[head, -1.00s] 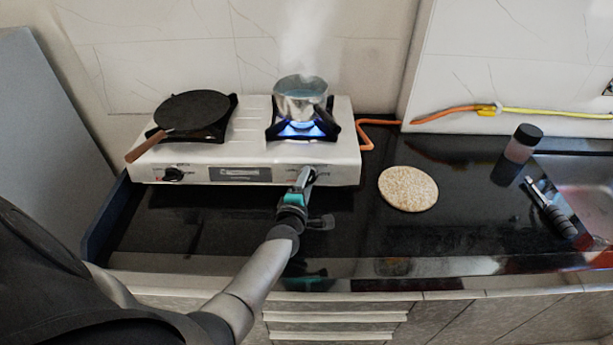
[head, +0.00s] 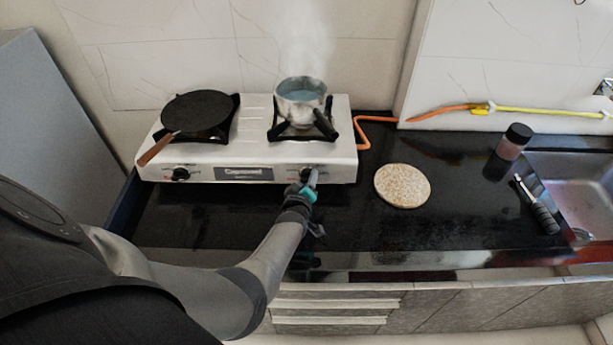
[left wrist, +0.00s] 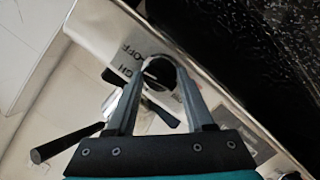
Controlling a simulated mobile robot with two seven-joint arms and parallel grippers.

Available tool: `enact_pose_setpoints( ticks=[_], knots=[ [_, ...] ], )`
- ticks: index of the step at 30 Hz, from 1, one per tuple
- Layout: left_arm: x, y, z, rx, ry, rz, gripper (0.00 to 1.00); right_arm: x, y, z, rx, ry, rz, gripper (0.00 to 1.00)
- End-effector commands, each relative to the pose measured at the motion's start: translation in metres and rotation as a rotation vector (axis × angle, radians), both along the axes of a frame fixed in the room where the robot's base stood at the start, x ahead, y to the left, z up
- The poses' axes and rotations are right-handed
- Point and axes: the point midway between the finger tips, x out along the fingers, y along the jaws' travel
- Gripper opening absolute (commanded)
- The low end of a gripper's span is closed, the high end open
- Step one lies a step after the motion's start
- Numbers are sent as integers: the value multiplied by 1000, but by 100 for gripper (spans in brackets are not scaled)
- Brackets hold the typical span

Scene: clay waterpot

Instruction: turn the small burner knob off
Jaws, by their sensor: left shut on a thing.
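The small burner knob (left wrist: 158,72) is black with a bright ring and sits on the stove's front panel. In the left wrist view it lies between the two fingers of my left gripper (left wrist: 157,80), which is shut on it. In the head view my left gripper (head: 311,178) is at the right knob, largely hiding it. The steel pot (head: 301,101) stands above that knob on the right burner, with steam rising. No blue flame shows under the pot. My right gripper is not in view.
A dark flat pan (head: 198,111) with a wooden handle sits on the left burner, above the left knob (head: 180,174). A round mat (head: 402,186) lies on the black counter (head: 370,225) right of the white stove (head: 250,150). A bottle (head: 514,141) stands farther right.

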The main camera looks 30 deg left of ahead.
Motion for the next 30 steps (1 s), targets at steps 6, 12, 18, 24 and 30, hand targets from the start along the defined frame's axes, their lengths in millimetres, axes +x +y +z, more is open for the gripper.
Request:
enact_pose_setpoints(
  ticks=[6,12,18,24,30],
  knots=[
    [-1,0,0,98,63,-24,0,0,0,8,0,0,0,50],
    [0,0,0,148,92,-36,0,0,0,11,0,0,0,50],
    [0,0,0,168,104,-41,0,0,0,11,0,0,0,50],
    [0,0,0,170,105,-42,0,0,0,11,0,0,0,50],
    [0,0,0,170,104,-42,59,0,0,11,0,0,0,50]
  ],
)
